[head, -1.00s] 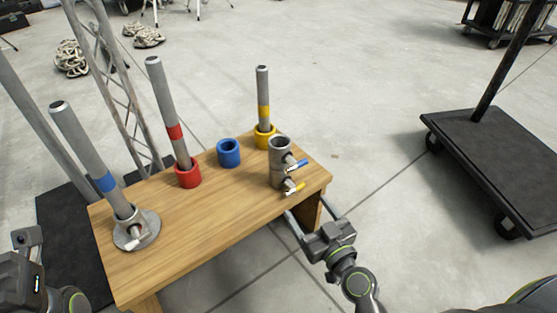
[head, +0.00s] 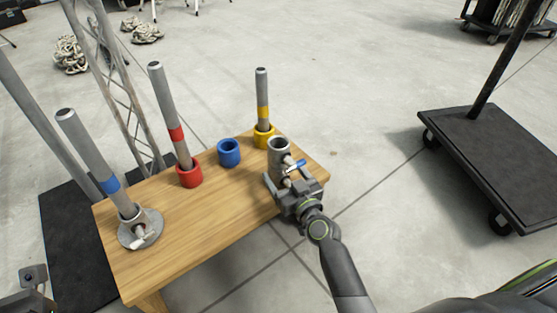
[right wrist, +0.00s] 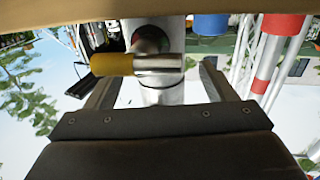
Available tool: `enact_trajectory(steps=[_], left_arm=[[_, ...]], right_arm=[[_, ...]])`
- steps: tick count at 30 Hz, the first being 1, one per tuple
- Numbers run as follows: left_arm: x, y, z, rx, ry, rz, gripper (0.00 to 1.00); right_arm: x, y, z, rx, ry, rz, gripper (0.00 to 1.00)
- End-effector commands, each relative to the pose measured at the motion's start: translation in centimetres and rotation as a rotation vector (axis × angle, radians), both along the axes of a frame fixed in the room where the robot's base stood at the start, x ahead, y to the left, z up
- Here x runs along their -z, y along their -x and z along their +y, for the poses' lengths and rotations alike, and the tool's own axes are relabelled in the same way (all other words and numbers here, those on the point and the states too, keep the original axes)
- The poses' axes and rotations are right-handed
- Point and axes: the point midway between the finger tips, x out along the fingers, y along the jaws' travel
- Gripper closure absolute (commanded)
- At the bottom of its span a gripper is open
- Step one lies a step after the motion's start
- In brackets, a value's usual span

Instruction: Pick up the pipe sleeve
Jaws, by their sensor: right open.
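The pipe sleeve (head: 278,150) is a short grey upright tube at the table's right end. It has a blue-handled screw on its side. In the right wrist view the sleeve (right wrist: 160,97) shows with a yellow-handled screw (right wrist: 135,64) across it. My right gripper (head: 288,180) is at the sleeve's lower part. Its open fingers lie on either side of the sleeve, with gaps visible in the wrist view. Only a bit of my left arm shows at the lower left; its fingers are out of frame.
The wooden table (head: 205,215) also holds a blue ring (head: 229,153), a red-banded pole (head: 170,110), a yellow-banded pole (head: 262,95) and a blue-banded pole (head: 92,155) in a round metal base. A black cart (head: 495,165) stands on the right. Floor between them is clear.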

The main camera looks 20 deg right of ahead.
Motion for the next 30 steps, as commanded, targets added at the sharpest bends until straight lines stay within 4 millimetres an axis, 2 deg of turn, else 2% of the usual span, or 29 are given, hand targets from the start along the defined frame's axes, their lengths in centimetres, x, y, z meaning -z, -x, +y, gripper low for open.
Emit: enact_trajectory(steps=[3,11,14,27,30], left_arm=[[-0.10,0.03,0.03,0.001,0.000,0.001,0.80],[-0.08,0.04,0.04,0.002,0.001,0.001,0.80],[-0.08,0.04,0.04,0.002,0.001,0.001,0.80],[-0.08,0.01,0.02,0.002,-0.001,0.002,0.80],[-0.10,0.00,0.02,0.002,-0.001,0.002,0.80]], right_arm=[[-0.01,-1.13,0.17,0.000,0.000,0.000,0.23],[0.08,-1.38,0.20,0.001,0.000,0.001,0.23],[0.08,-1.37,0.20,0.001,0.000,0.001,0.33],[0.07,-1.34,0.21,0.001,-0.001,0.001,0.90],[-0.15,-1.39,0.21,0.001,-0.001,-0.004,0.90]])
